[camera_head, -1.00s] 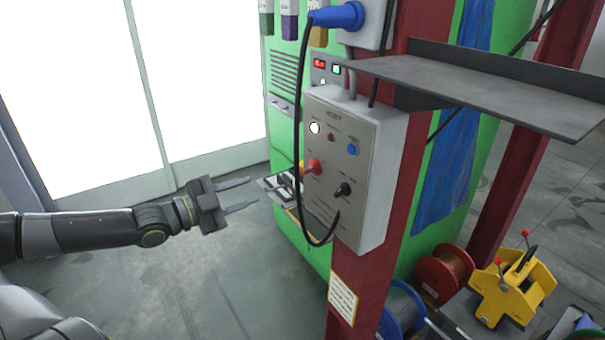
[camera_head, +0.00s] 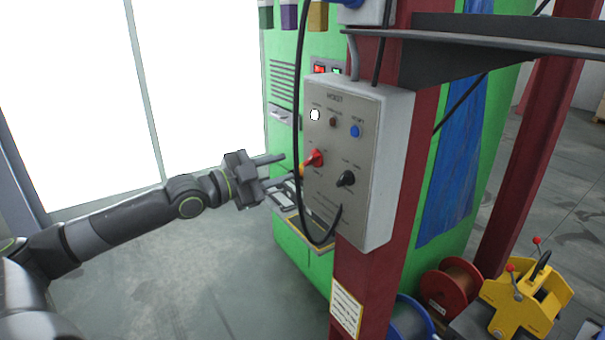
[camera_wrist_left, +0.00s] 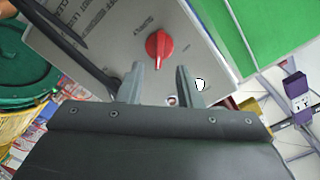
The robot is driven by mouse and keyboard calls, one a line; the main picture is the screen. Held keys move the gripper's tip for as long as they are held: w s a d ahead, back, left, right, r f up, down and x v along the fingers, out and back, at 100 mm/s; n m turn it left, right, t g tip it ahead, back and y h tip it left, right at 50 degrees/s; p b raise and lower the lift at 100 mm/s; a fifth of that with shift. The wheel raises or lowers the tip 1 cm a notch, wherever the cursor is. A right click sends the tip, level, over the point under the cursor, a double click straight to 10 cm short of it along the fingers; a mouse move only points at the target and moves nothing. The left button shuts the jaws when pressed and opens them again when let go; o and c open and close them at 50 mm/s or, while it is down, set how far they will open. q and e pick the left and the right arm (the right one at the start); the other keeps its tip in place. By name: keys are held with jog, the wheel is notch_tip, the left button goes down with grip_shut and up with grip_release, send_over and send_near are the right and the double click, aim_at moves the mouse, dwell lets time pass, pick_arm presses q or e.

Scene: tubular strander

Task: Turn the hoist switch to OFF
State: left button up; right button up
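The grey hoist box (camera_head: 372,215) is fixed to a red post. Its red switch (camera_head: 315,158) sits at the left of the front panel; the wrist view shows its red handle (camera_wrist_left: 159,48) just beyond the fingertips. A black selector knob (camera_head: 346,178), a blue button (camera_head: 355,131), a white lamp (camera_head: 315,115) and a dark red lamp (camera_head: 333,122) are also on the panel. My left gripper (camera_head: 289,167) is open and empty, left of the red switch and pointing at it, apart from it; in the wrist view its fingers (camera_wrist_left: 160,72) are spread below the handle.
A black cable (camera_head: 298,100) hangs in a loop across the panel's left side, close to my left fingers. A grey shelf (camera_head: 480,40) juts out at upper right. A green cabinet (camera_head: 283,75) stands behind. The floor at left is clear.

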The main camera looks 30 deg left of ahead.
aim_at(308, 161)
pick_arm(q)
jog(key=x, duration=0.3)
jog(key=shift+w+d+r+p, duration=0.15)
jog(key=shift+w+d+p, duration=0.1)
jog(key=shift+w+p, duration=0.1)
jog(key=shift+w+d, duration=0.1)
jog(key=shift+w, duration=0.3)
jog(key=shift+p+x, duration=0.5)
jog(key=shift+x, duration=0.45)
pick_arm(e)
jog(key=shift+r, duration=0.4)
pick_arm(q)
jog(key=shift+c, duration=0.3)
grip_shut()
